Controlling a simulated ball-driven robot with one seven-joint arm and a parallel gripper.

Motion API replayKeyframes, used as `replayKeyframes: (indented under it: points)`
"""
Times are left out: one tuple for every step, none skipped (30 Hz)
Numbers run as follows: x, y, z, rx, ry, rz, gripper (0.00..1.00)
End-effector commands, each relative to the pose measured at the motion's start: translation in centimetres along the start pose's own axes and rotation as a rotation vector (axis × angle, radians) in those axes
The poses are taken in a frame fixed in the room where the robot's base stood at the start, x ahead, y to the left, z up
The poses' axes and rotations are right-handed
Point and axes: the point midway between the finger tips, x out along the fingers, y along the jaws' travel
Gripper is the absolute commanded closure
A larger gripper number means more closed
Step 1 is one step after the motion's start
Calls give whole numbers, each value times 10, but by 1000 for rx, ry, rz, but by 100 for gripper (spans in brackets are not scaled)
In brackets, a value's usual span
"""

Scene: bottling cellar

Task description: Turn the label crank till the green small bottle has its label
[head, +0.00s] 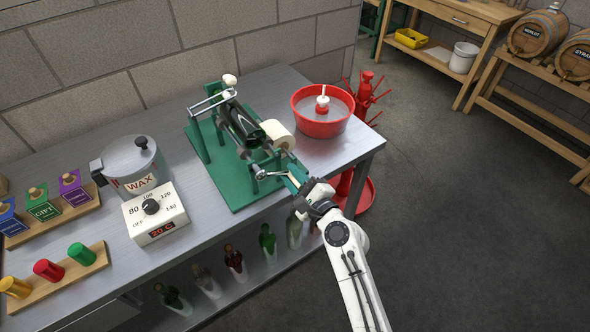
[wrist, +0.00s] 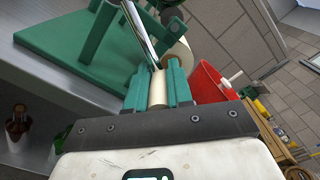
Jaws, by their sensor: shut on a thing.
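The labelling machine has a green base (head: 222,172) on the steel bench. The dark green bottle (head: 238,122) lies on its side in it, and its visible glass looks bare. A cream label roll (head: 278,134) sits at its right. The label crank (head: 268,174) is a metal arm at the machine's front side. My gripper (head: 293,177) is at the crank's outer end. In the wrist view, my green fingers (wrist: 157,85) are closed around the crank's cream handle (wrist: 157,92), with the metal crank arm (wrist: 135,22) running up from it. The fingers partly hide the handle.
A red tub (head: 322,128) stands right of the machine at the bench corner. A red rack (head: 367,88) stands behind it. The wax pot (head: 138,165) and its heater (head: 155,212) are at left. Several bottles stand on the shelf below. Open floor lies to the right.

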Motion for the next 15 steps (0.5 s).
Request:
replayKeyframes:
  points:
    - [-1, 2, -2, 23, 3, 0, 100]
    - [-1, 3, -2, 34, 4, -1, 100]
    - [-1, 4, -2, 48, 4, -1, 100]
    - [-1, 5, -2, 57, 3, -1, 100]
    - [-1, 5, -2, 66, 3, -1, 100]
    - [-1, 6, -2, 76, 3, -2, 100]
    - [-1, 7, -2, 83, 3, -2, 100]
    - [-1, 7, -3, 88, 3, -2, 100]
    - [-1, 8, -3, 93, 3, -2, 100]
    - [-1, 8, -3, 96, 3, -2, 100]
    - [-1, 8, -3, 99, 3, -2, 100]
    - [-1, 8, -3, 101, 3, -2, 100]
    - [-1, 8, -3, 103, 3, -2, 100]
    - [-1, 8, -3, 103, 3, -2, 100]
    - [-1, 8, -3, 104, 3, -2, 100]
